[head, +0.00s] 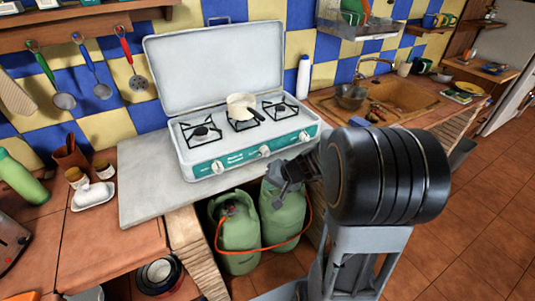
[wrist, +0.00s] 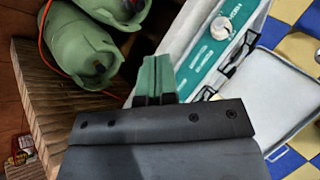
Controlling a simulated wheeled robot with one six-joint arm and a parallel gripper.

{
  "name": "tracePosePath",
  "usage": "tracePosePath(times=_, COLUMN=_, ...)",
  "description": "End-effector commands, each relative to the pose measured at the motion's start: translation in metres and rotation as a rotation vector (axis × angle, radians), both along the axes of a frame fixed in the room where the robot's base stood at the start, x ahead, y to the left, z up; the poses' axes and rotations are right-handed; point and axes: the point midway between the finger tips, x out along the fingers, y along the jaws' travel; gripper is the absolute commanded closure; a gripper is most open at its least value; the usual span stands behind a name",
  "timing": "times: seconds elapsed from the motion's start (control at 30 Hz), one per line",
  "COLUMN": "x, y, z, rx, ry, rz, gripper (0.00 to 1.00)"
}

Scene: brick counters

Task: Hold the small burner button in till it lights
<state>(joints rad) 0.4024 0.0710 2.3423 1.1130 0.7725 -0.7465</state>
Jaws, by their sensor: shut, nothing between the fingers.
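The white camping stove (head: 275,118) stands on the counter with its lid raised. Its teal front panel (head: 240,157) carries a left knob (head: 218,167), a middle knob (head: 264,151) and a right knob (head: 304,135). One white knob shows in the wrist view (wrist: 222,28). I cannot make out a separate small button or tell which burner is the small one. No flame is visible. My gripper (head: 274,174) is shut and empty, just in front of and below the panel near the middle knob. It also shows in the wrist view (wrist: 157,82), apart from the visible knob.
A cream pan (head: 241,105) sits on the middle burner. Green gas bottles (head: 239,236) with an orange hose stand under the counter. A white bottle (head: 303,78) and a sink (head: 395,95) are to the right. Bare grey worktop (head: 145,180) lies left of the stove.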

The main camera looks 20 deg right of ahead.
Motion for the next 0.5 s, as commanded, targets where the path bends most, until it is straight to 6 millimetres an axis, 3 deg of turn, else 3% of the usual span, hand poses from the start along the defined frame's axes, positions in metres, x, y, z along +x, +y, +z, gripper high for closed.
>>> tracePosePath(times=0.2, x=0.028, y=-0.054, z=-0.03, rx=0.09, ry=-0.051, rz=-0.236, gripper=1.0)
tracePosePath(times=0.33, x=0.033, y=-0.07, z=-0.039, rx=0.103, ry=-0.065, rz=-0.301, gripper=1.0)
tracePosePath(times=0.5, x=0.035, y=-0.075, z=-0.042, rx=0.105, ry=-0.071, rz=-0.32, gripper=1.0)
